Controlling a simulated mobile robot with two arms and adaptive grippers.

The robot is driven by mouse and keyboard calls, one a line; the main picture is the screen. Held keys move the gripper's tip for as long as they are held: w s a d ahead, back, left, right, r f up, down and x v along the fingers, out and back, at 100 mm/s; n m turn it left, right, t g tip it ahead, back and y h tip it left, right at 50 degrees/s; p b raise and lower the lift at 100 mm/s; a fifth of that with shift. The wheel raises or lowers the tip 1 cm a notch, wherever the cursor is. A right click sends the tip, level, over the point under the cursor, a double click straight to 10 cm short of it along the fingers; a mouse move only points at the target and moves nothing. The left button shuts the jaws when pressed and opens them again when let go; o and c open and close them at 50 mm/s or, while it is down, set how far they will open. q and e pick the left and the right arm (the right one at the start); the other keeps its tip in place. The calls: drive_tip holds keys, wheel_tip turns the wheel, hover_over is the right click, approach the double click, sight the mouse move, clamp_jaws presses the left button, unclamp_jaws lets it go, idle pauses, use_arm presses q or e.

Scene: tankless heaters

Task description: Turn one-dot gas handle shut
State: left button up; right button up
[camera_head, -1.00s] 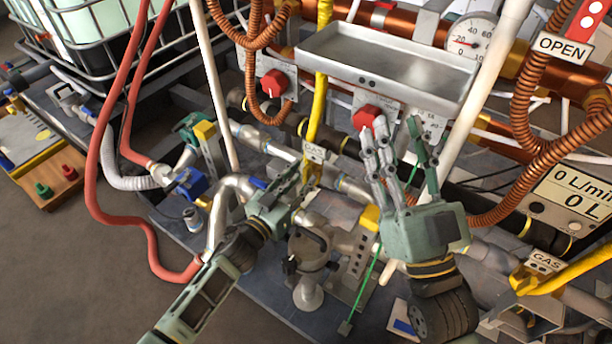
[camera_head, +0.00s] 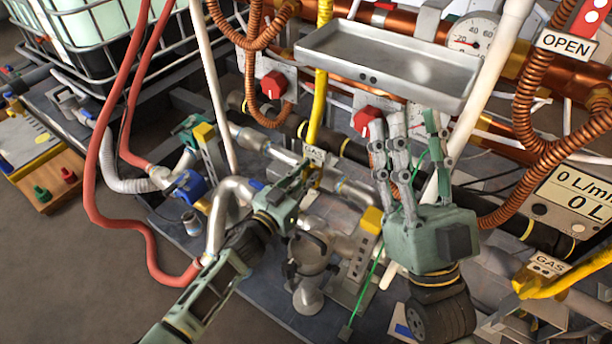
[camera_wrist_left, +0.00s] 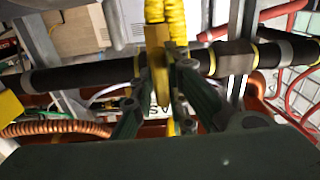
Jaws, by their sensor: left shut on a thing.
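A yellow gas handle (camera_wrist_left: 158,65) sits between the fingers of my left gripper (camera_wrist_left: 158,105) in the left wrist view. That gripper is shut on it, below a yellow corrugated hose. In the head view my left gripper (camera_head: 308,176) reaches the valve under the yellow hose (camera_head: 320,100), beside a small tag (camera_head: 316,154). The handle is mostly hidden there by the fingers, and I cannot make out its dot mark. My right gripper (camera_head: 412,130) is open, with its fingers pointing up near a red knob (camera_head: 366,120).
A metal tray (camera_head: 385,65) is above the right gripper. A white pipe (camera_head: 480,95) stands right of it. Another red knob (camera_head: 273,84) is left of the yellow hose. Red hoses (camera_head: 100,180) hang at left.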

use_arm(q)
drive_tip(key=shift+a, duration=0.1)
clamp_jaws()
use_arm(e)
drive_tip(key=shift+w, duration=0.1)
use_arm(q)
drive_tip(key=shift+m, duration=0.8)
drive_tip(key=shift+m+p, duration=0.4)
drive_tip(key=shift+m, duration=2.2)
use_arm(e)
drive_tip(key=shift+w+a+f+g+h, duration=0.1)
drive_tip(key=shift+w+f+g+h, duration=0.15)
drive_tip(key=shift+w+f+g, duration=0.5)
drive_tip(key=shift+w+a+f+g+h, duration=0.1)
drive_tip(key=shift+w+f+g+h, duration=0.2)
drive_tip(key=shift+w+f, duration=0.45)
drive_tip(key=shift+s+f, duration=0.15)
drive_tip(key=shift+f, duration=0.1)
use_arm(q)
drive_tip(key=o, duration=0.7)
unclamp_jaws()
drive_tip(key=shift+s, duration=0.15)
use_arm(e)
drive_tip(key=shift+r, duration=0.1)
